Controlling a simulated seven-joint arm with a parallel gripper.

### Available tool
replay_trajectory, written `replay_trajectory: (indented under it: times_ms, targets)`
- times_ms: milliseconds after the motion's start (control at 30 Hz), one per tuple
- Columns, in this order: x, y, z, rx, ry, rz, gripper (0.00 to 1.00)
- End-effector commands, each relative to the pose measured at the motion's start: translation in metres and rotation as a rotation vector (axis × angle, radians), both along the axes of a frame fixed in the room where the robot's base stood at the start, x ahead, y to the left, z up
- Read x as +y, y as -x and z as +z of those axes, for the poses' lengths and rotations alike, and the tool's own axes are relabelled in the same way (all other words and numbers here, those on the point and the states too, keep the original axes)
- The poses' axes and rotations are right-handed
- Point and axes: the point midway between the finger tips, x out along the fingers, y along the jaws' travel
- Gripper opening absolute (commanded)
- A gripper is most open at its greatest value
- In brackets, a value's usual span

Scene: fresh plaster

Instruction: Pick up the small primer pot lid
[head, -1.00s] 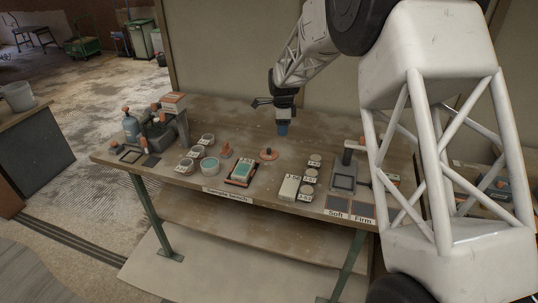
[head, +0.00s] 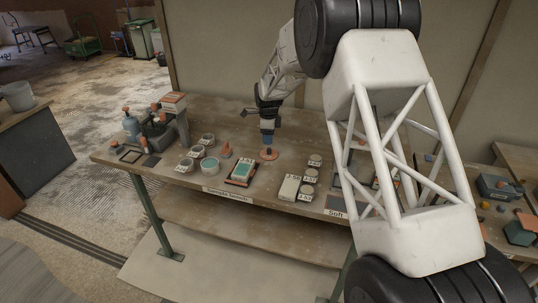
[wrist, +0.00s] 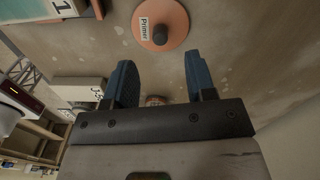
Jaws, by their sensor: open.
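The primer pot lid is a flat orange disc with a dark round knob and a white "Primer" label; it lies on the workbench in the wrist view (wrist: 174,36), ahead of the fingertips. In the head view the lid (head: 269,156) is at the middle of the bench, partly covered by my gripper (head: 267,143), which is just above it. In the wrist view my gripper (wrist: 160,72) has its two blue fingers spread, with nothing held between them. The gap between fingertips and lid is hard to judge.
On the workbench (head: 230,118), a teal-topped box (head: 240,171), several round pots (head: 209,166) and a small orange cone-like piece (head: 227,150) stand left of the lid. A pale block (head: 289,188) and labelled discs (head: 310,178) are nearer the front right.

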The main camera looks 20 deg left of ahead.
Motion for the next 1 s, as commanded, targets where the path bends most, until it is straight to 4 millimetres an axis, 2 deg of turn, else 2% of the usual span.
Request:
replay_trajectory:
  times_ms: [200,667,1000]
  targets:
    - [0.000,0.000,-0.015,0.001,0.000,0.000,0.51]
    - [0.000,0.000,-0.021,0.001,0.000,0.000,0.51]
    - [-0.001,0.000,-0.057,0.001,0.000,0.000,0.51]
